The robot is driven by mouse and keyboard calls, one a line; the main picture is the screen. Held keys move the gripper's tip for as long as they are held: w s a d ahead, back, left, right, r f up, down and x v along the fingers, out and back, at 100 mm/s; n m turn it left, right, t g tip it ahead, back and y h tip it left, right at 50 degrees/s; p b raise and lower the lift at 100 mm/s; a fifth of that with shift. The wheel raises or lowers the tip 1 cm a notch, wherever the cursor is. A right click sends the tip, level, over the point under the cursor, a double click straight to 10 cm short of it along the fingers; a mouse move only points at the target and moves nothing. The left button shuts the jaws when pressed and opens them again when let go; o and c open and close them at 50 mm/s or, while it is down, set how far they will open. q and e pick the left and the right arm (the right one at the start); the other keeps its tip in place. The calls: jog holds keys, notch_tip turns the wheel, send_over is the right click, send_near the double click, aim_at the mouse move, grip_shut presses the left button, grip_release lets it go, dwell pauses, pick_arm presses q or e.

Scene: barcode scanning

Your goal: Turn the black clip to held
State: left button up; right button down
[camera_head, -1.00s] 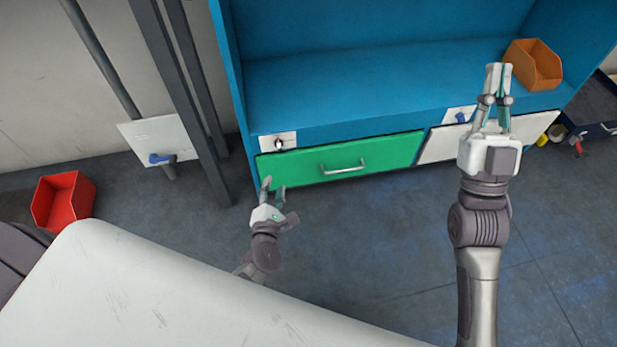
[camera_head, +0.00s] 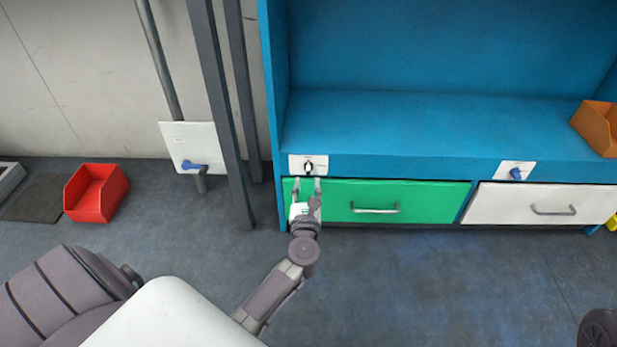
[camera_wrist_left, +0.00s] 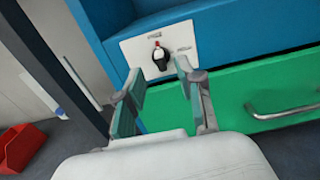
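The black clip (camera_head: 308,167) is a small black turning piece on a white plate (camera_head: 297,160) on the blue unit's front edge, above the green drawer. In the left wrist view the black clip (camera_wrist_left: 161,58) shows with a red and white tip at its top, and its plate (camera_wrist_left: 187,37) carries small labels too blurred to read. My left gripper (camera_head: 306,186) is just below the plate, in front of the green drawer. In the left wrist view its fingers (camera_wrist_left: 155,85) are apart with nothing between them, and the clip lies beyond them, untouched.
The green drawer (camera_head: 430,203) has a metal handle. A white drawer (camera_head: 535,204) and a blue clip (camera_head: 515,173) are to the right. Another blue clip (camera_head: 190,165) is on a wall plate at left.

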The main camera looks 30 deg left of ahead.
aim_at(308, 172)
pick_arm(q)
jog(key=b+x, duration=0.1)
jog(key=x, duration=0.4)
jog(key=shift+w, duration=0.2)
grip_shut()
